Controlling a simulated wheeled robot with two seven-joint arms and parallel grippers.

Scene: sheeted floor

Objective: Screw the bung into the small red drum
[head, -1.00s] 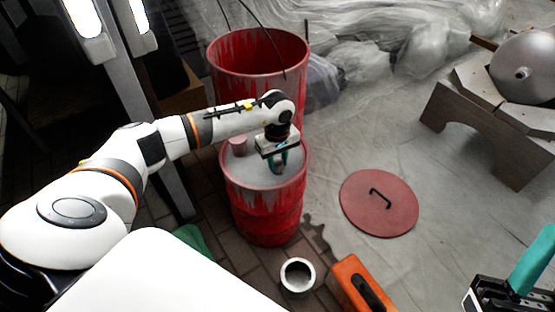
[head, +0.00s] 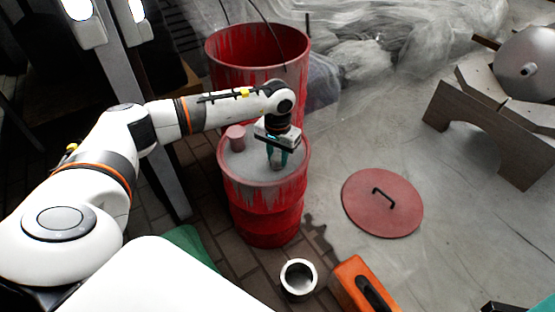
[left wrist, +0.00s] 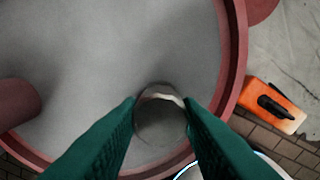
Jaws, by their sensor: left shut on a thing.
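The small red drum (head: 266,205) stands upright, with a grey top inside a red rim; its rim (left wrist: 236,60) also shows in the left wrist view. My left gripper (head: 277,160) points down at the front right part of the drum's top. Its teal fingers are shut on the bung (left wrist: 160,118), a round grey metal piece, at the drum top. The fingers hide much of the bung, and I cannot tell how deep it sits. My right gripper (head: 506,306) barely shows at the bottom right corner, and its jaw state is unclear.
A pinkish-red cylinder (head: 236,138) stands on the drum top, left of my gripper. A large open red drum (head: 258,48) is behind. A red lid (head: 382,202), an orange case (head: 358,285) and a metal cup (head: 298,277) lie on the floor. A wooden stand (head: 490,140) is at right.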

